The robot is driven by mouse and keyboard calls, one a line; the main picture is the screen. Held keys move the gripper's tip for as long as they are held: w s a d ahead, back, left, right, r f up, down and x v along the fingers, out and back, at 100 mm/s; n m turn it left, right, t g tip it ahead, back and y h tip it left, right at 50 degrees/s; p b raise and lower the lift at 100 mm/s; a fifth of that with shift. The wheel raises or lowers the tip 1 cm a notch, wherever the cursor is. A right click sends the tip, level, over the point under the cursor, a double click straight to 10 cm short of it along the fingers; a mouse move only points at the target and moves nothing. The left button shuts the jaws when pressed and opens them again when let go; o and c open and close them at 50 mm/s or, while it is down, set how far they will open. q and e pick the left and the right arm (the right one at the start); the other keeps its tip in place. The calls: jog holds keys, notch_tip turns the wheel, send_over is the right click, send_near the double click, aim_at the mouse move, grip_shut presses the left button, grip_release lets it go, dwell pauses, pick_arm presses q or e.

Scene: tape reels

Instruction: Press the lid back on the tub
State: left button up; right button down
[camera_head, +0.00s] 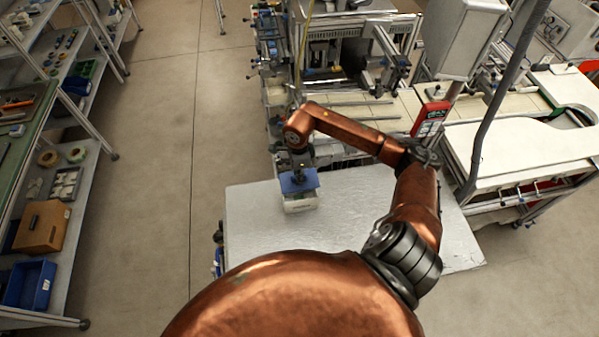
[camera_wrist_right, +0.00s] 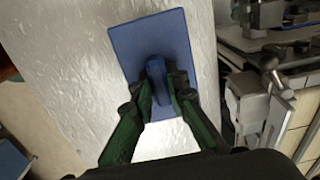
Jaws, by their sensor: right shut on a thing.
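The blue lid (camera_head: 299,182) is a flat rectangle over the white tub (camera_head: 300,202) on the light table. In the right wrist view the lid (camera_wrist_right: 135,45) shows from above, with a raised blue handle (camera_wrist_right: 157,75) in its middle. My right gripper (camera_head: 299,174) is above the tub, shut on the lid's handle; its green fingers (camera_wrist_right: 160,90) lie on both sides of the handle. The lid looks a little askew to the tub in the head view, and I cannot tell whether it touches the rim. The tub's inside is hidden. My left gripper is not in view.
The silvery-white table (camera_head: 350,215) is otherwise clear around the tub. Machinery (camera_head: 340,60) stands close behind it, with a red handheld device (camera_head: 430,118) at its right. A shelf rack with a blue bin (camera_head: 30,284) stands at the left across open floor.

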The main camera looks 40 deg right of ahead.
jog(key=shift+d+f, duration=0.2)
jog(key=shift+a+f+b, duration=0.1)
jog(key=shift+f+b, duration=0.85)
jog(key=shift+f, duration=0.95)
notch_tip(320, 180, down, 3)
jog(key=shift+r+b, duration=0.15)
jog(key=shift+b, duration=0.95)
jog(key=shift+f+b, duration=0.45)
jog(key=shift+b, duration=0.85)
dwell(0.5)
jog(key=c, duration=1.8)
grip_release()
